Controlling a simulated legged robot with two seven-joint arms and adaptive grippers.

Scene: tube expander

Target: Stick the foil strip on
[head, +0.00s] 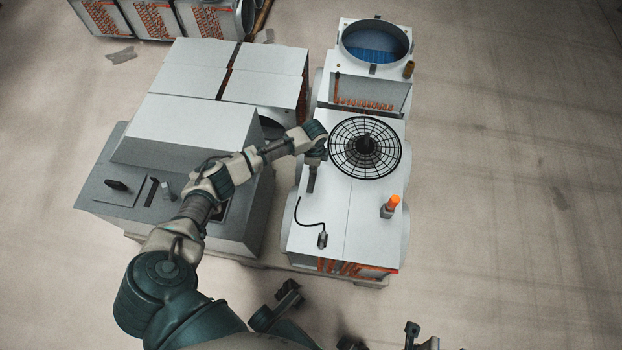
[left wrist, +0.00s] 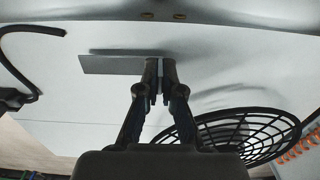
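The foil strip (left wrist: 112,65) is a thin flat grey rectangle in the left wrist view. It reaches out to the left from the fingertips of my left gripper (left wrist: 161,72), which are close together and shut on its right end. A shadow lies beside it on the white panel behind, so it seems to be off the surface. In the head view my left gripper (head: 314,157) is over the left edge of the white unit (head: 335,215), and the foil strip (head: 311,180) shows as a dark narrow piece below it. Dark parts at the bottom edge are cut off; I cannot tell which are my right gripper.
A round black fan grille (head: 365,148) lies on the white unit, close right of my left gripper. A black cable (head: 312,225) and an orange-capped bottle (head: 389,207) are nearer the front. A grey bench (head: 160,205) with small tools stands left.

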